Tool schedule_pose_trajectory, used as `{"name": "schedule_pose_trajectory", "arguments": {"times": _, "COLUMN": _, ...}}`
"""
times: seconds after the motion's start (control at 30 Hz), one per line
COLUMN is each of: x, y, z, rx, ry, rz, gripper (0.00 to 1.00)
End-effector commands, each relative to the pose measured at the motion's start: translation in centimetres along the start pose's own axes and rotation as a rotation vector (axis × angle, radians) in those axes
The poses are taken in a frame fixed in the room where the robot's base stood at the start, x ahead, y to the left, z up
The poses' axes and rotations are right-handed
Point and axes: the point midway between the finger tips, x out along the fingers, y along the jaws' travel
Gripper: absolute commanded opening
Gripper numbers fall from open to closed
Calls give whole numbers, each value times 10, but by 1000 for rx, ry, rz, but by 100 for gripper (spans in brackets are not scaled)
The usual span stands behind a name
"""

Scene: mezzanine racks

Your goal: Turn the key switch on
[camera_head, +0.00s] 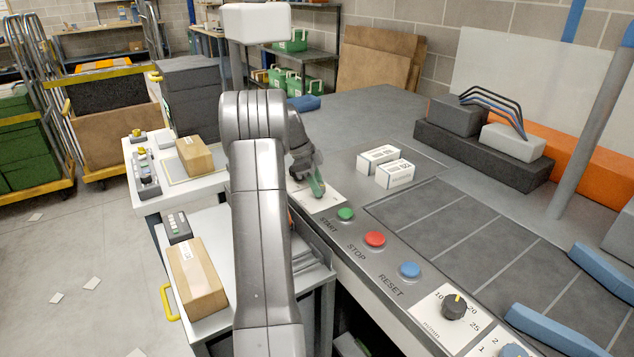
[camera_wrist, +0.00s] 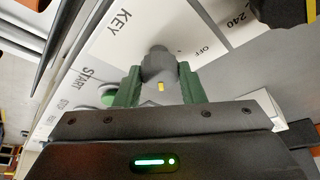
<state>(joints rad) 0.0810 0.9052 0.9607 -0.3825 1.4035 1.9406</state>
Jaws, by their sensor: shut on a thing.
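The key switch (camera_wrist: 160,68) is a grey knob with a small yellow mark on a white plate (camera_wrist: 118,32) lettered KEY and OFF in the wrist view. My gripper (camera_wrist: 160,88) has its two green fingers shut on the knob, one on either side. In the head view my gripper (camera_head: 316,184) is at the panel's left end, over the white key plate (camera_head: 322,203). The knob itself is hidden there by my gripper. The OFF label lies to the right of the knob in the wrist view; an ON label is not visible.
The green START (camera_head: 345,214), red STOP (camera_head: 375,239) and blue RESET (camera_head: 409,270) buttons run along the panel near the key plate. A black dial (camera_head: 453,306) is farther along. Two white boxes (camera_head: 386,167) stand just right of my gripper. A cardboard box (camera_head: 196,278) lies on the cart at left.

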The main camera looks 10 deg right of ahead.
Motion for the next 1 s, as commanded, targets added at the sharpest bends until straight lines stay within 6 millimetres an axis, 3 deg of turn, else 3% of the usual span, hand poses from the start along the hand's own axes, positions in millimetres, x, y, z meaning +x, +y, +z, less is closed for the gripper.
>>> {"name": "schedule_pose_trajectory", "arguments": {"times": 0.73, "x": 0, "y": -1, "z": 0, "rx": 85, "ry": -1, "rz": 33, "gripper": 13}}
{"name": "schedule_pose_trajectory", "arguments": {"times": 0.77, "x": 0, "y": -1, "z": 0, "rx": 85, "ry": -1, "rz": 33, "gripper": 38}}
{"name": "schedule_pose_trajectory", "arguments": {"times": 0.87, "x": 0, "y": -1, "z": 0, "rx": 85, "ry": -1, "rz": 33, "gripper": 57}}
{"name": "schedule_pose_trajectory", "arguments": {"times": 1.0, "x": 0, "y": -1, "z": 0, "rx": 84, "ry": -1, "rz": 33, "gripper": 57}}
